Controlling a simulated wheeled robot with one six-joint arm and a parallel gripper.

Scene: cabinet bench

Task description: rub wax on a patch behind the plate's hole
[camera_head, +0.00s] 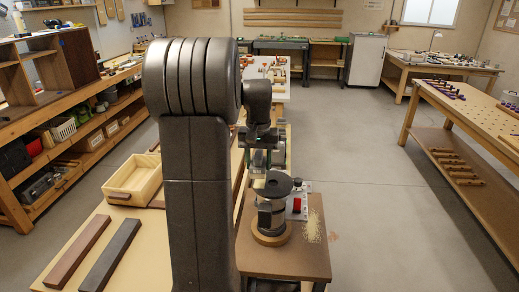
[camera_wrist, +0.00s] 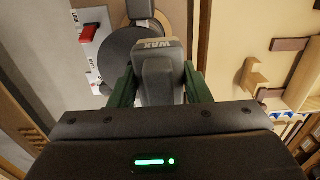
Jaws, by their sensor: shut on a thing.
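My gripper (camera_wrist: 158,88) has green fingers shut on a grey wax block (camera_wrist: 160,65) with "WAX" lettered on its end. The dark round plate (camera_wrist: 118,50) lies beyond the block in the wrist view, partly covered by it. In the head view the plate (camera_head: 272,187) sits flat on top of a stand with a round wooden base. My gripper (camera_head: 262,158) is just above or behind the plate there; the exact gap is unclear. A small notch or hole shows near the plate's right edge. The patch behind it cannot be made out.
Pale shavings (camera_head: 312,226) lie on the brown bench top (camera_head: 285,262). An open wooden drawer (camera_head: 147,172) and two long bars (camera_head: 80,250) lie left. My arm hides the middle.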

